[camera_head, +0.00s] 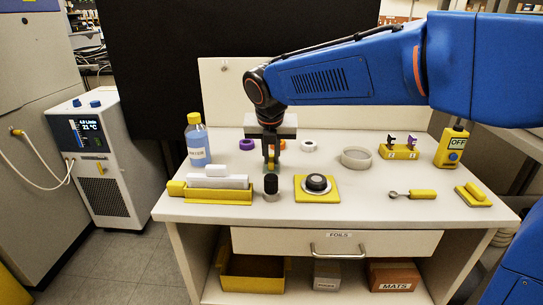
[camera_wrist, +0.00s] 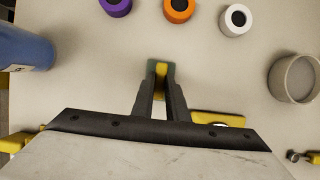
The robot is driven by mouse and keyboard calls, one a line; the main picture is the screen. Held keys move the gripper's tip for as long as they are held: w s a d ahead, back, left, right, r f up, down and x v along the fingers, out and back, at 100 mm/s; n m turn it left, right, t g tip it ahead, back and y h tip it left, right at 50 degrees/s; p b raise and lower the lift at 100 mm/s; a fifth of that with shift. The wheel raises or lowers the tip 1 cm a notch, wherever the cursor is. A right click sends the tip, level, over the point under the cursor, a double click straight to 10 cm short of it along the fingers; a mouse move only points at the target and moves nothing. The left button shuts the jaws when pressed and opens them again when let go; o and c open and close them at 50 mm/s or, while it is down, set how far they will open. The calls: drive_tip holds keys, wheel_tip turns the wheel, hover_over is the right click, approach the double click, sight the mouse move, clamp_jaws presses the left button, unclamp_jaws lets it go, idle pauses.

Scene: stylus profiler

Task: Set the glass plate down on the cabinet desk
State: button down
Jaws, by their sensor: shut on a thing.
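My gripper (camera_head: 270,160) points down over the middle of the cabinet desk (camera_head: 340,205). In the wrist view my gripper (camera_wrist: 161,80) is shut on a small piece with a yellow middle and grey-green edges, which I take to be the glass plate (camera_wrist: 162,68). In the head view the plate is too small and hidden to make out clearly. Whether it touches the desk top I cannot tell.
Purple (camera_wrist: 116,5), orange (camera_wrist: 179,8) and white (camera_wrist: 236,20) rolls stand behind the gripper. A blue bottle (camera_head: 198,147) and yellow tray (camera_head: 218,196) are left. A dark cylinder (camera_head: 270,185) and knob on a yellow base (camera_head: 317,184) are in front. A round dish (camera_head: 356,157) is right.

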drive_tip(key=c, duration=1.7)
unclamp_jaws()
drive_tip(key=shift+f, duration=0.1)
drive_tip(key=shift+c, duration=0.2)
drive_tip(key=v, duration=1.2)
drive_tip(key=shift+s, duration=0.15)
